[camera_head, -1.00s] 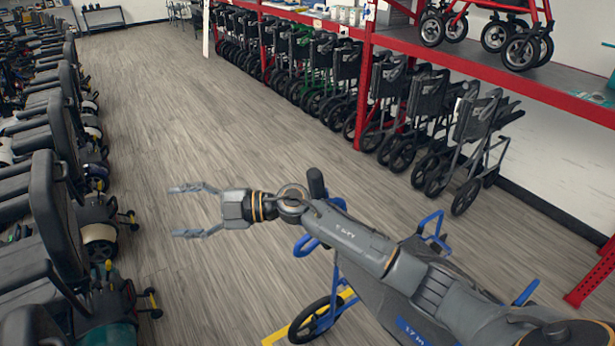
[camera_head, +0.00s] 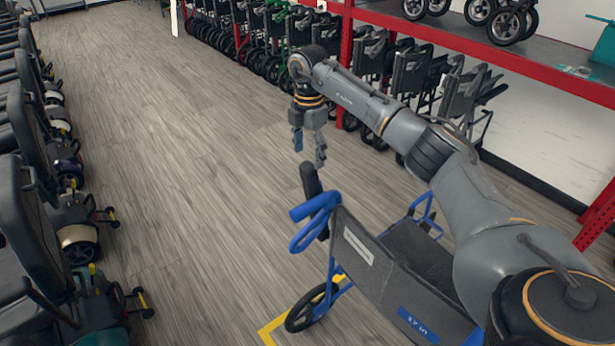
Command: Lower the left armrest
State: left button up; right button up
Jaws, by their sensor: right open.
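A blue-framed wheeled chair (camera_head: 352,232) with dark grey fabric stands in the lower middle. I cannot tell whether this piece is the left armrest or a handle. My left gripper is not in view.
A row of scooters with black seats (camera_head: 35,215) lines the left side. Yellow tape (camera_head: 266,333) marks the floor by the chair's wheel (camera_head: 312,307). The wooden aisle (camera_head: 180,140) is clear.

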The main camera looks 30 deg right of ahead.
aim_at(309, 179)
notch_tip(309, 179, down, 8)
jog(key=shift+f+p, duration=0.1)
jog(key=shift+p, duration=0.75)
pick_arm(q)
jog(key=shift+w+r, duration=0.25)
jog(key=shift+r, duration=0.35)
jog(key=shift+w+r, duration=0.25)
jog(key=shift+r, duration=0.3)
pick_arm(e)
jog(key=shift+f, duration=0.65)
grip_shut()
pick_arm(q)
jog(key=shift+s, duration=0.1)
